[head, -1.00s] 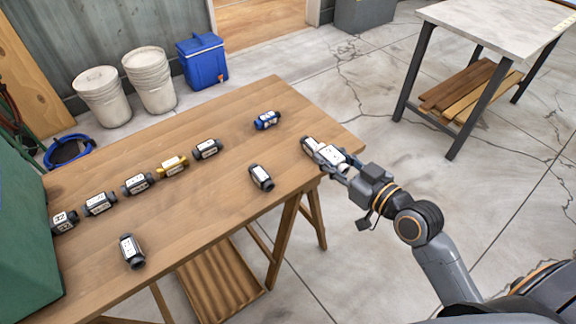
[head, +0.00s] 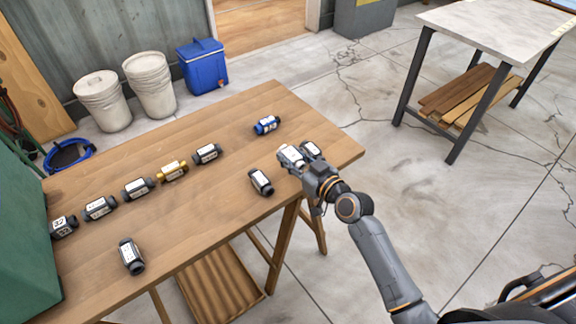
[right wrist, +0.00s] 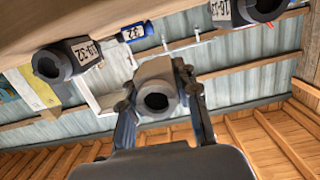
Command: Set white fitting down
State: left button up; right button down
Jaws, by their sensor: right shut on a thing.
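The white fitting (head: 290,155) is held in my right gripper (head: 296,160) at the right part of the wooden table (head: 215,165). In the right wrist view the white fitting (right wrist: 157,88) sits between the two fingers, its round dark opening facing the camera. I cannot tell whether it touches the tabletop. A dark fitting with a white label (head: 312,148) stands just right of the gripper, and another dark one (head: 261,181) lies to its left and nearer. My left gripper is not in view.
A blue fitting (head: 267,125) lies behind the gripper. A gold fitting (head: 172,171) lies in a row with several dark ones at left; one more dark fitting (head: 131,256) lies near the front edge.

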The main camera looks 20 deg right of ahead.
jog(key=f, duration=0.1)
jog(key=w+f, duration=0.1)
jog(key=f+b, duration=0.1)
jog(key=shift+w+a+f, duration=0.2)
jog(key=shift+a+f, duration=0.15)
jog(key=shift+f, duration=0.05)
jog(key=shift+d+f, duration=0.1)
jog(key=shift+f, duration=0.25)
jog(key=shift+f+b, duration=0.25)
jog(key=shift+b, duration=0.05)
jog(key=c, duration=1)
grip_release()
jog(key=shift+r, duration=0.1)
